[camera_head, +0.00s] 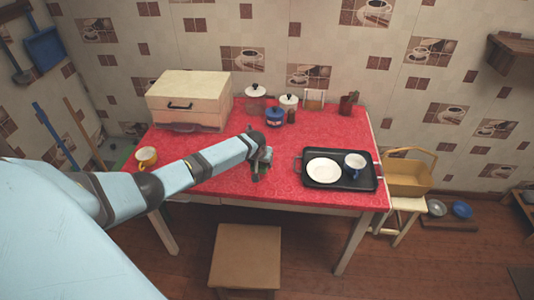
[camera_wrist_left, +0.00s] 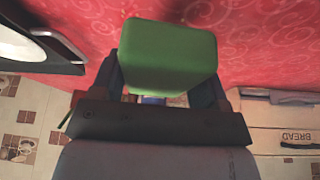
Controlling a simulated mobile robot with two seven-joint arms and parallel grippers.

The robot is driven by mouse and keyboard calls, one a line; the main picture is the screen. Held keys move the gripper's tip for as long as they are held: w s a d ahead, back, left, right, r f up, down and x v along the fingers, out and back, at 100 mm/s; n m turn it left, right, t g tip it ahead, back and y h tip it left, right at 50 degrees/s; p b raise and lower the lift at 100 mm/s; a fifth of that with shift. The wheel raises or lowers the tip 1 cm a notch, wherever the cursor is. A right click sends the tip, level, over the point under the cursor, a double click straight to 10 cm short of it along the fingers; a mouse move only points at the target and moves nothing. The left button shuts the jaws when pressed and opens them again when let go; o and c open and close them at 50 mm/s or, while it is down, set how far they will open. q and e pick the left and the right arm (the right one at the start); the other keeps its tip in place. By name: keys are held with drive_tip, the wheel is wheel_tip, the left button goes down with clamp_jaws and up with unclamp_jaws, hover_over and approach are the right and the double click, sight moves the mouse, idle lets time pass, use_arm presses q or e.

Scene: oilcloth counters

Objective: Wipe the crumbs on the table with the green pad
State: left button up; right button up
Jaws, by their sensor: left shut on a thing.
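My left gripper (camera_head: 262,158) is over the middle of the red table (camera_head: 222,182) in the head view. In the left wrist view my left gripper (camera_wrist_left: 165,92) is shut on the green pad (camera_wrist_left: 168,58), a block with rounded edges held between the two fingers. In the head view the pad is mostly hidden by the gripper. I cannot tell whether the pad touches the table. My right gripper is not in view.
A black tray (camera_head: 310,181) with a white plate (camera_head: 323,171) and a mug (camera_head: 354,164) is right of the gripper. A bread box (camera_head: 187,100) and several jars stand at the back. A yellow cup (camera_head: 146,156) is at the left. A stool (camera_head: 245,257) is in front.

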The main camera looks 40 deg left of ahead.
use_arm(q)
wheel_tip(320, 180, up, 3)
drive_tip(key=shift+f+p, duration=0.2)
drive_tip(key=shift+p, duration=0.6)
drive_tip(key=shift+r, duration=0.1)
